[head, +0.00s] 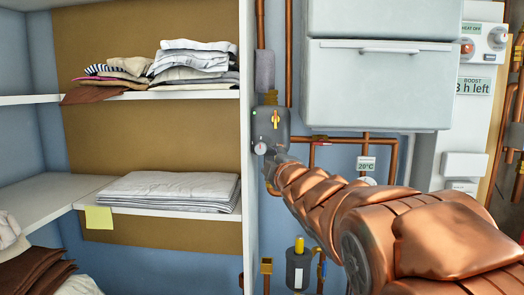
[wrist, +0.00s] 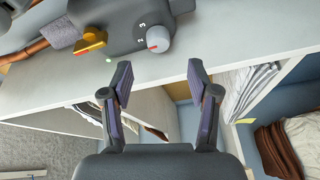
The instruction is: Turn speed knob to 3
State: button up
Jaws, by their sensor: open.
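The speed knob (wrist: 158,39) is a pale round knob with a red mark, on a dark grey pump-like body (wrist: 120,22). Small numerals sit along its left side in the wrist view; the red mark is at its lower left, near them. In the head view the knob (head: 261,148) shows at the lower front of the grey body (head: 272,124). My gripper (wrist: 160,72) is open and empty, its two fingertips apart, just short of the knob and not around it. In the head view my copper-coloured arm hides most of the gripper.
A white shelf unit (head: 246,200) with folded linen stands close on the left. Copper pipes (head: 366,150) and a grey cabinet (head: 378,85) are on the right. A second pump-like unit (head: 298,268) is below.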

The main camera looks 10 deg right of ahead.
aim_at(261, 150)
jog(key=shift+w+a+r+p, duration=0.1)
jog(key=shift+w+p, duration=0.3)
jog(key=shift+w, duration=0.9)
jog(key=shift+w+a+r+p, duration=0.15)
jog(key=shift+w+p, duration=0.2)
jog(key=shift+w, duration=0.95)
jog(key=shift+w+a+r+p, duration=0.1)
jog(key=shift+w+p, duration=0.3)
jog(key=shift+w, duration=0.9)
jog(key=shift+c, duration=0.2)
grip_shut()
jog(key=shift+f+b, duration=0.25)
jog(key=shift+b, duration=0.65)
jog(key=m+b, duration=0.1)
jog(key=b, duration=0.2)
jog(key=shift+f+m+t, duration=0.15)
jog(key=shift+m+t, duration=0.25)
jog(key=shift+r+m+b, duration=0.2)
jog(key=shift+m+b, duration=0.3)
jog(key=shift+b, duration=0.25)
jog(key=shift+r, duration=0.1)
